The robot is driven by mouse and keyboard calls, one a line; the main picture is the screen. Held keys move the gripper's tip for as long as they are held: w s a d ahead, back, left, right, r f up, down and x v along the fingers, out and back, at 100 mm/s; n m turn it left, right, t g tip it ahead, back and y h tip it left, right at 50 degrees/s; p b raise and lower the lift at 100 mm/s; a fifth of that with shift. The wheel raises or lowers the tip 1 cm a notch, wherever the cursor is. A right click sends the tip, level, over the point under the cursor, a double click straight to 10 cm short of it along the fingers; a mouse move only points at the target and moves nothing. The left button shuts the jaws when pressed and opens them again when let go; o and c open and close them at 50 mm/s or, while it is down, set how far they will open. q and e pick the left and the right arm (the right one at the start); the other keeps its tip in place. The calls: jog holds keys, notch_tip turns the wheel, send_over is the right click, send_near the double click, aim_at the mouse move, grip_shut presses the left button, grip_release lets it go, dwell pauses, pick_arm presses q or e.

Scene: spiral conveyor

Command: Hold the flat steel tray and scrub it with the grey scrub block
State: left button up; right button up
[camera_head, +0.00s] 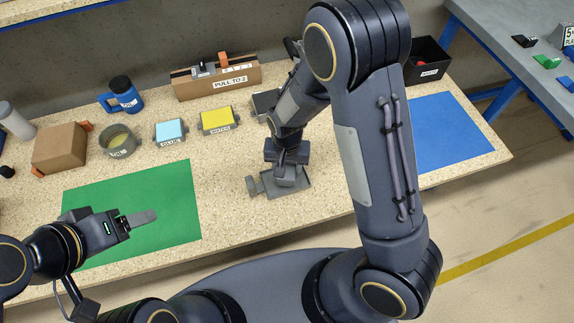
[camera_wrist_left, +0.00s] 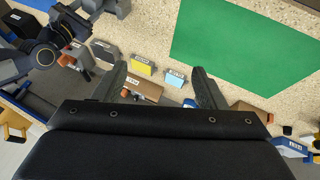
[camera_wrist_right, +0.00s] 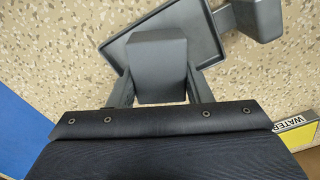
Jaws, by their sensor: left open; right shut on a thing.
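The flat steel tray (camera_head: 300,200) lies on the speckled bench in front of my right arm; its grey handle block (camera_head: 253,186) sticks out to the left. The tray also shows in the right wrist view (camera_wrist_right: 125,48). My right gripper (camera_head: 289,168) points down over the tray and is shut on the grey scrub block (camera_wrist_right: 160,66). The block is over the tray's face; I cannot tell if they touch. My left gripper (camera_head: 142,218) is above the green mat, away from the tray. Its fingers are apart and empty in the left wrist view (camera_wrist_left: 160,88).
The green mat (camera_head: 170,185) is bare at left and the blue mat (camera_head: 455,130) is bare at right. Behind stand a yellow water box (camera_head: 217,121), a light-blue box (camera_head: 170,132), a round grey pot (camera_head: 117,141), a blue mug (camera_head: 121,95) and a cardboard box (camera_head: 60,148).

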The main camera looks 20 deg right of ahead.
pick_arm(q)
jog(key=w+d+m+g, duration=0.3)
jog(key=w+m, duration=0.3)
jog(key=w, duration=0.1)
jog(key=m+g+y, duration=0.3)
jog(key=m+y, duration=0.1)
jog(key=m, duration=0.9)
send_over(250, 182)
notch_tip(250, 182, down, 14)
jog(key=shift+f, duration=0.2)
notch_tip(250, 182, down, 11)
jog(key=shift+f, duration=0.15)
jog(key=c, duration=1.4)
jog(key=o, duration=1.4)
